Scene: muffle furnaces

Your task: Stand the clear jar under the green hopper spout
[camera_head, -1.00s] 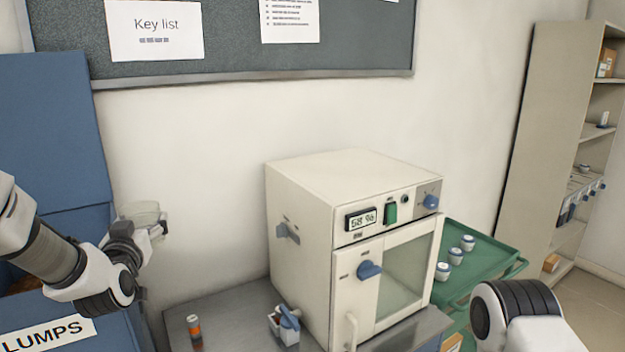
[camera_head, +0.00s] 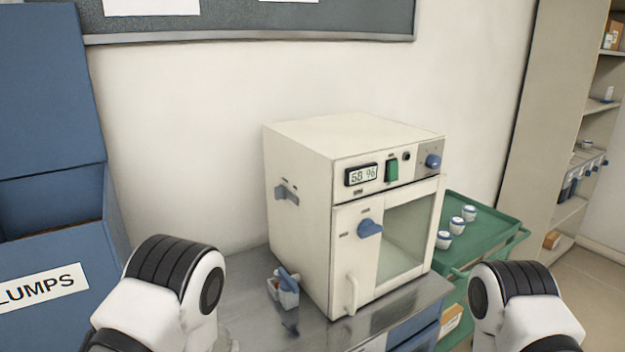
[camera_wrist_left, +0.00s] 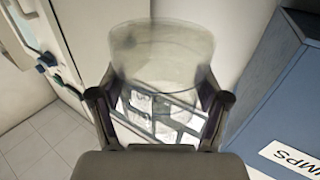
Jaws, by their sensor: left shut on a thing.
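The clear jar (camera_wrist_left: 160,50) shows in the left wrist view, see-through and open-looking, with its far end a little blurred. My left gripper (camera_wrist_left: 159,108) is shut around it, one finger on each side. In the head view my left arm reaches in at the lower left in front of the bench, and the jar is mostly hidden there. No green hopper or spout shows in either view. My right arm shows at the lower right of the head view, but its gripper is out of frame.
A cream furnace (camera_head: 300,205) stands on the metal bench (camera_head: 245,290), beside a small container with blue tools (camera_head: 284,288). A blue LUMPS bin (camera_head: 45,255) is at left. A green tray (camera_head: 480,225) with small white pots and a shelf (camera_head: 550,120) are at right.

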